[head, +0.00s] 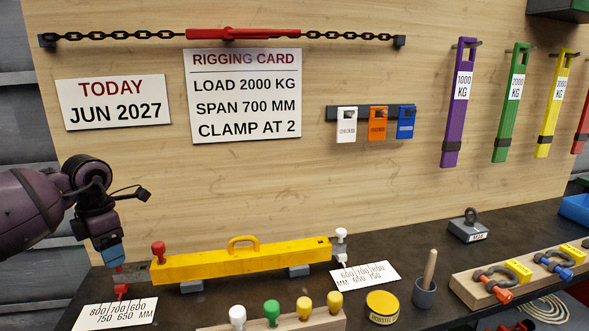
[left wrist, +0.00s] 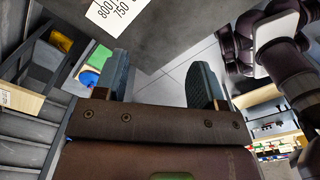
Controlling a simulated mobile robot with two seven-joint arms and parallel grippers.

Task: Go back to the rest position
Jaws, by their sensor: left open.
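My left gripper (head: 110,256) hangs at the left of the head view, fingers pointing down, just above the left end of the bench. It is near the red clamp piece (head: 121,290) and left of the yellow beam (head: 240,260); whether it touches the red piece I cannot tell. In the left wrist view the gripper (left wrist: 161,78) has its two fingers spread with nothing between them. Part of the left scale card (left wrist: 113,14) shows at the top there. My right gripper is in neither view.
The beam has a red knob (head: 158,250) on its left and a white knob (head: 341,234) on its right. Several coloured knobs stand on a front block (head: 285,322). A yellow tin (head: 382,307) and a grey pot (head: 425,294) stand to the right. The wooden back board (head: 300,185) rises behind.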

